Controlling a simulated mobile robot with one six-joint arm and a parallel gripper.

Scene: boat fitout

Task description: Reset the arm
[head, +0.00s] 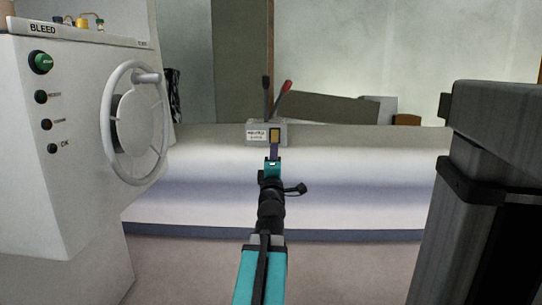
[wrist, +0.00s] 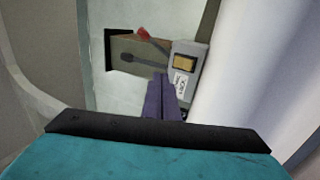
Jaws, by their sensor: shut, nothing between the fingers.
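My gripper (head: 274,150) is at the end of my teal and black arm, which reaches forward in the middle of the head view. In the wrist view, its two purple-grey fingers (wrist: 161,97) are together, with nothing between them. The fingertips point at a grey lever box (head: 293,131) with a yellowish square and a white label. The box also shows in the wrist view (wrist: 188,60). I cannot tell whether the fingertips touch it. A red-tipped lever (head: 283,92) leans right and a black lever (head: 265,92) stands nearly upright on the box.
A white console (head: 75,190) marked BLEED stands at the left, with several buttons and a grey handwheel (head: 135,122). A dark grey column (head: 485,180) stands close at the right. A long white ledge (head: 350,175) runs across behind my arm. Floor is clear below it.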

